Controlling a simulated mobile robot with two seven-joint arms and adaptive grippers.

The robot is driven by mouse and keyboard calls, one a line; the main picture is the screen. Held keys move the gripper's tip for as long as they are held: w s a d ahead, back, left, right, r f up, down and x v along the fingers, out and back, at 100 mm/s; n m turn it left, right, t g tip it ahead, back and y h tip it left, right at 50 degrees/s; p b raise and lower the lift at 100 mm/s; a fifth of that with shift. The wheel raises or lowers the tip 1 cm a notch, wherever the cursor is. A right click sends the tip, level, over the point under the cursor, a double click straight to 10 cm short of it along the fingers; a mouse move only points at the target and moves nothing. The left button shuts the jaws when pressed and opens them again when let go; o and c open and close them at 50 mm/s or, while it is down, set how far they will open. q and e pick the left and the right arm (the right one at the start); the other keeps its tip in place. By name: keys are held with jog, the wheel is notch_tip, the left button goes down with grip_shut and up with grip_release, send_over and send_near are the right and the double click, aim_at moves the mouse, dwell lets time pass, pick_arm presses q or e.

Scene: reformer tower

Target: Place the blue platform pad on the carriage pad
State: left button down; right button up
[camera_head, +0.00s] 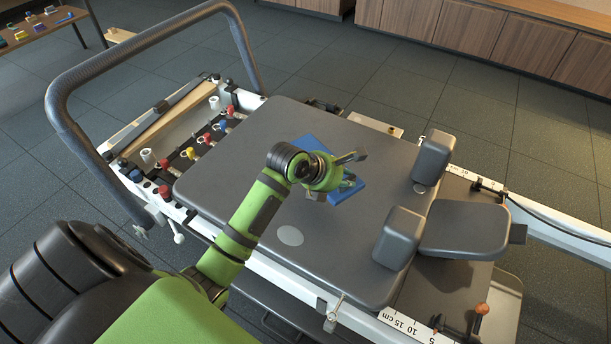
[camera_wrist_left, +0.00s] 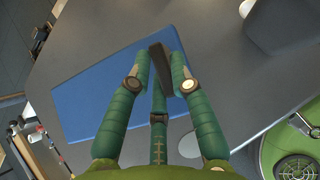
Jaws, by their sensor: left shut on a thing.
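The blue platform pad (camera_head: 347,192) is over the middle of the large grey carriage pad (camera_head: 255,150), mostly hidden by my left gripper (camera_head: 343,174) in the head view. In the left wrist view, the blue pad (camera_wrist_left: 85,105) is a flat blue panel below the green fingers. My left gripper (camera_wrist_left: 160,82) is shut on a dark upright piece that appears to belong to the blue pad. The grey carriage pad (camera_wrist_left: 215,45) lies beneath it. I cannot tell whether the blue pad touches the carriage pad. My right gripper is not in view.
Two shoulder blocks (camera_head: 398,237) and a headrest (camera_head: 465,230) stand at the carriage's right end. A grey curved bar (camera_head: 150,38) and coloured spring ends (camera_head: 207,138) are at the left. The carriage pad's left part is clear.

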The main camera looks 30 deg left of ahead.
pick_arm(q)
jog(key=w+a+f+b, duration=0.1)
jog(key=a, duration=0.1)
jog(key=w+a+f+b, duration=0.1)
jog(key=w+a+f, duration=0.1)
jog(key=shift+a+f, duration=0.1)
jog(key=shift+f, duration=0.15)
jog(key=w+a+f+b, duration=0.2)
jog(key=a, duration=0.1)
jog(key=w+a+f+b, duration=0.1)
jog(key=w+a+f, duration=0.1)
jog(key=shift+a+b, duration=0.25)
jog(key=shift+b, duration=0.05)
jog(key=shift+f, duration=0.25)
notch_tip(320, 180, down, 3)
jog(key=shift+f+b, duration=0.1)
jog(key=shift+b, duration=0.85)
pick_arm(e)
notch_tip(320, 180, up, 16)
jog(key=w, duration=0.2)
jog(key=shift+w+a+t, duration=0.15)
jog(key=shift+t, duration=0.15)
pick_arm(q)
jog(key=shift+f, duration=0.1)
jog(key=c, duration=1.1)
grip_release()
jog(key=shift+s+f, duration=0.1)
